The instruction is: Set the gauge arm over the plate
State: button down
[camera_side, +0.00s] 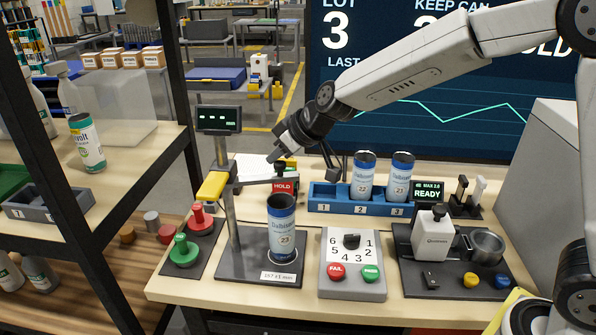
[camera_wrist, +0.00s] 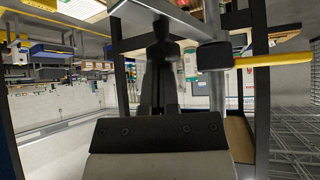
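The gauge stand's post (camera_side: 231,215) rises from a dark base plate (camera_side: 228,268). A printed can marked 23 (camera_side: 282,235) stands upright on the plate. The gauge arm (camera_side: 255,182) reaches right from the post, its end just above the can's rim in the side view. It has a yellow handle (camera_side: 213,186), which also shows in the wrist view (camera_wrist: 265,60). My gripper (camera_side: 276,150) is above the gauge arm, close to its dark end knob (camera_side: 280,169). In the wrist view, my fingers (camera_wrist: 162,50) look close together under a grey bar; contact and opening are unclear.
A blue rack (camera_side: 330,198) with two cans stands behind right. The dial box (camera_side: 350,290) with FAIL and PASS buttons is right of the plate. Red and green stamps (camera_side: 184,252) stand left. A HOLD sign (camera_side: 285,187) is close behind the gauge arm.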

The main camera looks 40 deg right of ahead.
jog(key=shift+s+a, duration=0.3)
jog(key=shift+s, duration=0.2)
jog(key=shift+s+a, duration=0.25)
jog(key=shift+s, duration=0.25)
jog(key=shift+w, duration=0.1)
notch_tip(320, 180, up, 8)
jog(key=s, duration=0.3)
jog(key=shift+a, duration=0.45)
dwell(0.5)
jog(key=s+d+f+m+g+h, duration=0.1)
jog(key=s+d+f+m+g, duration=0.1)
jog(key=s+d+f, duration=0.4)
jog(key=s+d+f+m+g+h, duration=0.2)
jog(key=s+d+f, duration=0.5)
jog(key=s+f, duration=0.6)
jog(key=shift+d+f+m+g, duration=0.3)
jog(key=shift+f+m+g, duration=0.1)
jog(key=shift+f+g, duration=0.1)
